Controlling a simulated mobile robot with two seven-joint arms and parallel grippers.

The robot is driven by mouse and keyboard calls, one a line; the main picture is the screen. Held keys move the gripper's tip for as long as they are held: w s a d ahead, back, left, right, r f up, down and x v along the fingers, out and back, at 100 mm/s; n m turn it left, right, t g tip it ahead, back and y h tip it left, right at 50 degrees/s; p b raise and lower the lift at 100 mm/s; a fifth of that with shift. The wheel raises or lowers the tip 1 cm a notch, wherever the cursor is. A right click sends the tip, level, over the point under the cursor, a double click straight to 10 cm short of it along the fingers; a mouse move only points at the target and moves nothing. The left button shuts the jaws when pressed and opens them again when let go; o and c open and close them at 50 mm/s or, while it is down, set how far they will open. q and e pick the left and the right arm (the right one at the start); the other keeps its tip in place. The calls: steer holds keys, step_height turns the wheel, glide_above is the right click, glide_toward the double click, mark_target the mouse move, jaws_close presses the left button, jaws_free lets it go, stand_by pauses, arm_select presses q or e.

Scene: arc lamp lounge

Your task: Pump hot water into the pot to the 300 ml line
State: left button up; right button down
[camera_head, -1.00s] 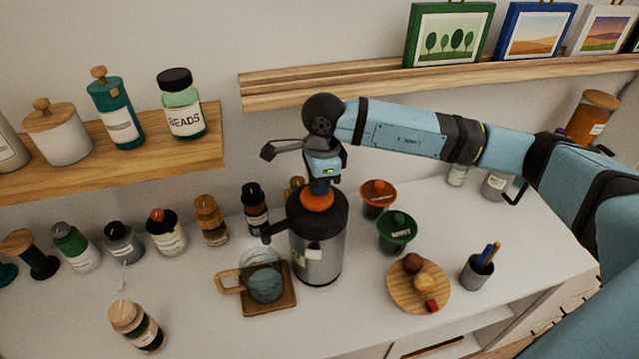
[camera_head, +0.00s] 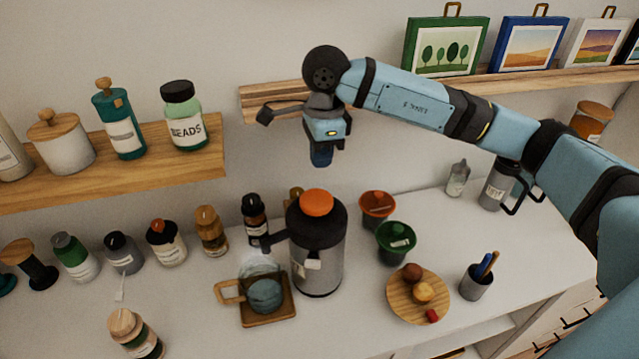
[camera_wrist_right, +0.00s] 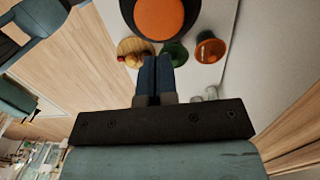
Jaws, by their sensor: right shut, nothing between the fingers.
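The pump dispenser (camera_head: 317,262) is a steel cylinder with a black top, an orange press button (camera_head: 316,203) and a black spout pointing left. The glass pot (camera_head: 264,292) has a wooden handle and stands on a square wooden coaster (camera_head: 270,316), below and left of the spout. The pot's marks and water level are too small to read. My right gripper (camera_head: 321,158) is shut and empty, above the button and apart from it. In the right wrist view its blue fingers (camera_wrist_right: 154,75) are together, with the orange button (camera_wrist_right: 159,18) beyond them. My left gripper is not in view.
Orange (camera_head: 376,207) and green (camera_head: 396,240) bowls stand right of the dispenser, near a round wooden board (camera_head: 408,305) with small items and a pen cup (camera_head: 478,279). Several bottles line the back left. A wall shelf (camera_head: 480,83) runs behind my right arm.

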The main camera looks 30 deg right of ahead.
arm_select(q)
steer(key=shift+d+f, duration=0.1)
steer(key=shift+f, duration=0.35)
arm_select(e)
step_height(320, 180, up, 4)
steer(key=shift+w+d+f, duration=0.1)
steer(key=shift+d, duration=0.05)
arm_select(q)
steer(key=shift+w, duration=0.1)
arm_select(e)
steer(key=shift+w, duration=0.1)
arm_select(q)
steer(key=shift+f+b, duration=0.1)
steer(key=shift+b, duration=0.2)
